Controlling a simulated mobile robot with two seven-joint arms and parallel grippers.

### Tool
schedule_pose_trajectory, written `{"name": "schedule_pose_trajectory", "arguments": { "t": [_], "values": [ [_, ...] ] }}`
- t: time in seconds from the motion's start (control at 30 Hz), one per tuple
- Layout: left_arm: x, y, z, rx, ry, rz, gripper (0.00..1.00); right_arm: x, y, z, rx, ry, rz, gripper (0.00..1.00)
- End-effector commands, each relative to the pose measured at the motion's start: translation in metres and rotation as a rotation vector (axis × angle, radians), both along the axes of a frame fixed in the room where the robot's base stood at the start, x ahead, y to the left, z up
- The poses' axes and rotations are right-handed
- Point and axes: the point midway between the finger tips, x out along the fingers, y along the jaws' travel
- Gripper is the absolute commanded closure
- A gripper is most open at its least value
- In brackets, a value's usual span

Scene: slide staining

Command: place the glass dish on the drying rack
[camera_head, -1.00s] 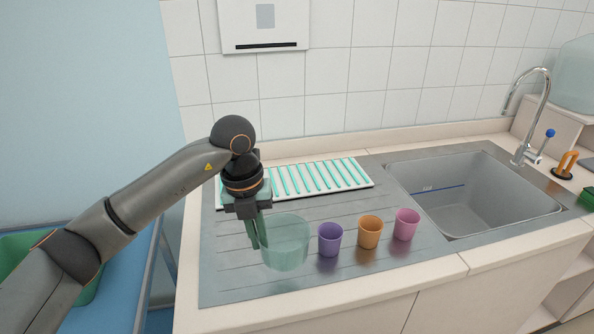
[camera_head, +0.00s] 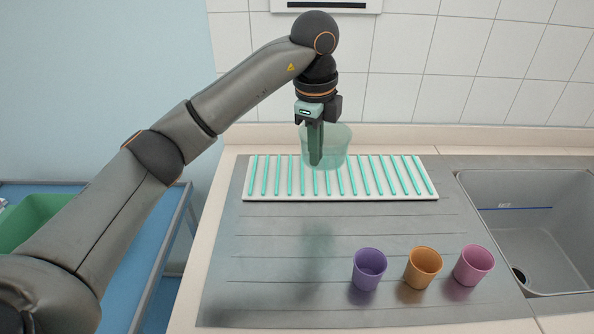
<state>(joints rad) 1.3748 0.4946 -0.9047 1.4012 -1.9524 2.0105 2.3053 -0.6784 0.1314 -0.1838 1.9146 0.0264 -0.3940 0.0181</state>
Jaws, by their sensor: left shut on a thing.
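The glass dish (camera_head: 337,148) is a clear, greenish round vessel. My left gripper (camera_head: 316,160) is shut on its left wall and holds it upright. In the picture the dish overlaps the back edge of the drying rack (camera_head: 290,198), a white tray with several teal bars. The dish appears to be in the air, with a soft shadow on the drainboard in front of the rack. The rack looks empty. My right gripper is out of view.
A purple cup (camera_head: 369,268), an orange cup (camera_head: 423,267) and a pink cup (camera_head: 473,265) stand on the steel drainboard (camera_head: 270,260). The sink (camera_head: 540,225) is at the right. A tiled wall (camera_head: 420,60) rises behind the rack. The drainboard's left part is clear.

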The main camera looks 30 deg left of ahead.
Motion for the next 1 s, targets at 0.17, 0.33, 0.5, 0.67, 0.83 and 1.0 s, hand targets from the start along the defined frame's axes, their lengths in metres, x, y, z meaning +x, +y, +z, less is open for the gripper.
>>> {"name": "schedule_pose_trajectory", "arguments": {
  "t": [0.17, 0.33, 0.5, 0.67, 0.83, 1.0],
  "values": [
    [0.009, 0.045, -0.022, -0.003, 0.003, 0.005, 1.0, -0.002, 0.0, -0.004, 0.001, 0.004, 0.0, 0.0],
    [0.015, 0.072, -0.052, 0.0, 0.004, 0.002, 1.0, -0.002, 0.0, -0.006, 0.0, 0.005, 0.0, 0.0],
    [0.018, 0.086, -0.068, 0.0, 0.0, -0.002, 1.0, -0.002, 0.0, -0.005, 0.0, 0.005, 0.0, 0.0],
    [0.02, 0.094, -0.08, 0.0, 0.002, -0.001, 1.0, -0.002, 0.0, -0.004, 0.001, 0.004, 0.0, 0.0],
    [0.02, 0.095, -0.104, -0.001, 0.002, -0.003, 1.0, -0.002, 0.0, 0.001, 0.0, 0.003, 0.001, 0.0],
    [0.02, 0.095, -0.111, -0.001, -0.001, -0.004, 1.0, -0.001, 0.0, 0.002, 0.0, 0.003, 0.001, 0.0]
  ]
}}
